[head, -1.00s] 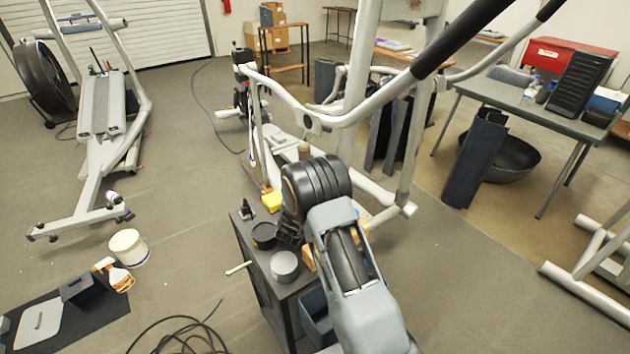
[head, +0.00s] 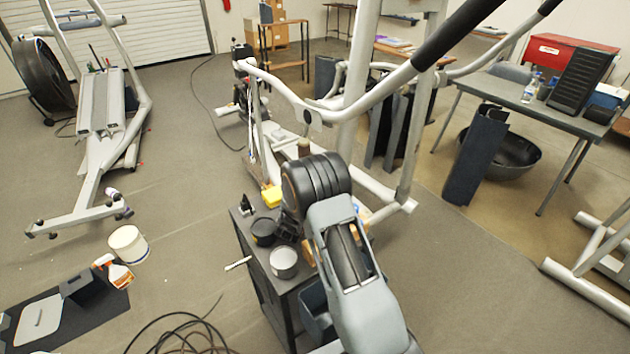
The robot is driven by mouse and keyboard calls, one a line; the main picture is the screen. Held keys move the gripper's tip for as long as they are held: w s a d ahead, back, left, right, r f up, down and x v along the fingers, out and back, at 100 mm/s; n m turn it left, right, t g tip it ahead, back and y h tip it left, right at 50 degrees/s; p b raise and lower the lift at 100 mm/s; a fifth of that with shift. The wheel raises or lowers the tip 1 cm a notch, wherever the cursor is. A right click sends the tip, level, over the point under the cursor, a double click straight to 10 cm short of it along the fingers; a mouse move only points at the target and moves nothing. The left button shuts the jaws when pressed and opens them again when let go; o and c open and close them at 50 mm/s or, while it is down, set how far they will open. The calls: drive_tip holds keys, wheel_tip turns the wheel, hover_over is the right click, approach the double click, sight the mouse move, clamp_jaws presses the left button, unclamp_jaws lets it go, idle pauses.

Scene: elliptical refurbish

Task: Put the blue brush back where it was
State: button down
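I cannot pick out a blue brush in the head view. My arm rises from the bottom, and its dark wrist hangs over a small dark cart (head: 255,268). My gripper's fingers are hidden behind the wrist, so I cannot see whether they hold anything. A thin pale stick-like thing (head: 238,263) shows at the cart's left side; it is too small to tell what it is. On the cart top are a black round tin (head: 264,231), a grey round tin (head: 284,262), a small black item (head: 246,205) and a yellow item (head: 271,196).
A white elliptical frame (head: 356,108) stands just behind the cart, its bars crossing overhead. Cables (head: 180,332) lie in front. A table (head: 520,100) is at right. Open floor lies left of the cart.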

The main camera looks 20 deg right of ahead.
drive_tip(key=shift+f, duration=0.35)
